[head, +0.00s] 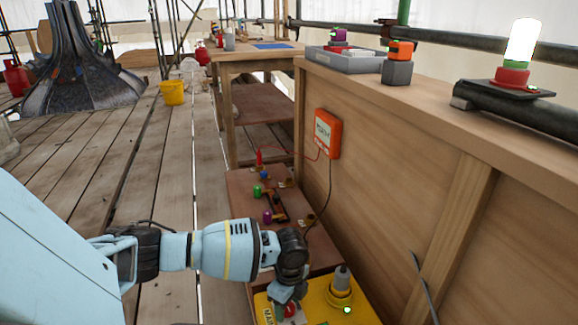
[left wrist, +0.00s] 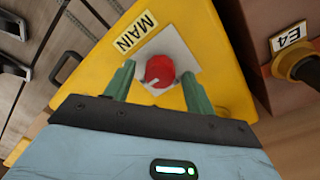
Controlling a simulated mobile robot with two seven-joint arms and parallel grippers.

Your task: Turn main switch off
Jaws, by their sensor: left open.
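The main switch is a red round knob (left wrist: 160,71) on a pale square plate (left wrist: 185,47), set in a yellow box (left wrist: 90,50) with a label (left wrist: 136,33) reading MAIN. My left gripper (left wrist: 157,82) is open, with one green finger on each side of the red knob. I cannot tell whether the fingers touch it. In the head view my left gripper (head: 284,296) is over the yellow box (head: 352,303) at the bottom, and it partly hides the knob (head: 291,310). A green light (head: 347,310) glows on the box. My right gripper is not in view.
A grey plug-like part (head: 342,278) stands on the yellow box. Behind it a wooden bench (head: 240,190) holds small coloured parts and wires. A wooden panel (head: 400,150) with an orange meter (head: 327,134) rises on the right. A lit lamp (head: 521,42) stands on top.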

